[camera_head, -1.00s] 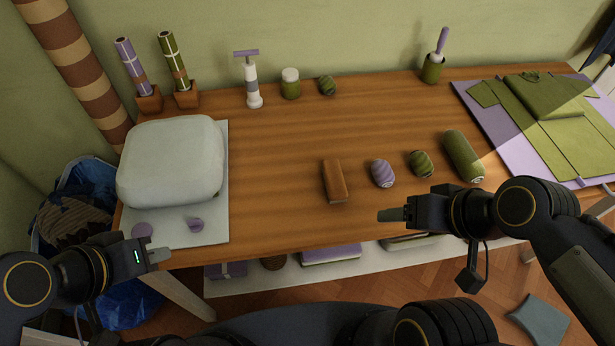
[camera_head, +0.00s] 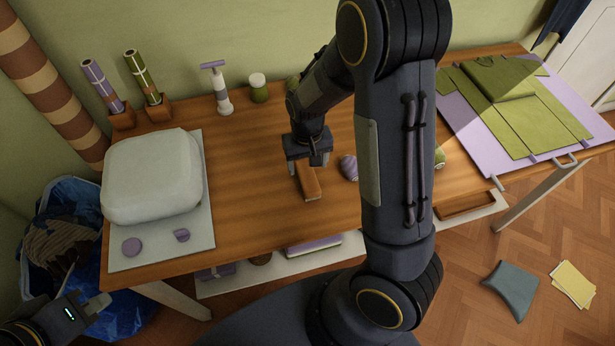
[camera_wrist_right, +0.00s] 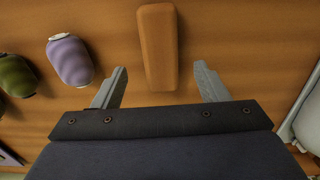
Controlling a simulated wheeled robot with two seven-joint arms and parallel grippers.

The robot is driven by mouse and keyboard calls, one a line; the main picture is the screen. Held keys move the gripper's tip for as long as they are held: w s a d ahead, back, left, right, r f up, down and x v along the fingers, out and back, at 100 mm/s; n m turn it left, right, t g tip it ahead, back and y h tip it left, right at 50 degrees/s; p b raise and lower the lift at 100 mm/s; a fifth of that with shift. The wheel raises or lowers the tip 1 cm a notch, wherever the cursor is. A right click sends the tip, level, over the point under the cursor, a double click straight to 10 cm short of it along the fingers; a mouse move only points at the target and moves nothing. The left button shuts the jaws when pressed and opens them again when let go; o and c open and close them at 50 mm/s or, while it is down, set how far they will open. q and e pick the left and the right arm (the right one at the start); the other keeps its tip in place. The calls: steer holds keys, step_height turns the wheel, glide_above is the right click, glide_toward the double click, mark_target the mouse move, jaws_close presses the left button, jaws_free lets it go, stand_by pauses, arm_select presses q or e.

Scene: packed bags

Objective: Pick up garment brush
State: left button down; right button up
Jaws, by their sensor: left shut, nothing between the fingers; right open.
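The garment brush seems to be the brown wooden block (camera_head: 308,182) on the table; no bristles show. In the right wrist view the brown block (camera_wrist_right: 158,48) lies ahead of and between the two open fingers (camera_wrist_right: 160,88), with gaps on both sides and no contact visible. My left gripper (camera_head: 95,306) is shut and empty, low at the left, in front of the table. My right arm hides part of the table.
A purple striped spool (camera_head: 348,167) lies just right of the block; it also shows in the right wrist view (camera_wrist_right: 70,60), beside a green one (camera_wrist_right: 16,76). A white padded block (camera_head: 152,176) stands on a pale board at left. Green garment pieces (camera_head: 510,110) lie at right.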

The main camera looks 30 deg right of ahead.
mark_target(308, 175)
step_height(308, 175, down, 6)
steer(key=shift+s+r+p, duration=0.1)
steer(key=shift+s+p, duration=0.05)
steer(key=shift+p, duration=0.25)
steer(key=c, duration=1.1)
steer(key=shift+r, duration=0.1)
